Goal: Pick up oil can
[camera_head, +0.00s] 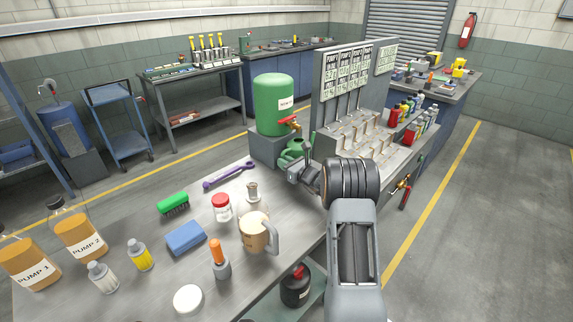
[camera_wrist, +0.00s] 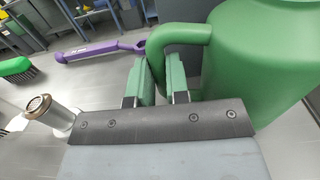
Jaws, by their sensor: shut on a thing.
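The green oil can (camera_head: 295,147) stands at the far right end of the workbench, below the red tap of a green tank, partly hidden by my gripper (camera_head: 299,166). In the wrist view the body of the oil can (camera_wrist: 262,60) fills the right side, and its handle loops left and down between my fingers. My gripper (camera_wrist: 157,75) is shut on this handle, one finger pad on each side. The can looks upright; its base is hidden, so I cannot tell whether it touches the bench.
The green tank (camera_head: 274,106) on its grey block stands right behind the can. A grey pump panel (camera_head: 340,90) rises to the right.

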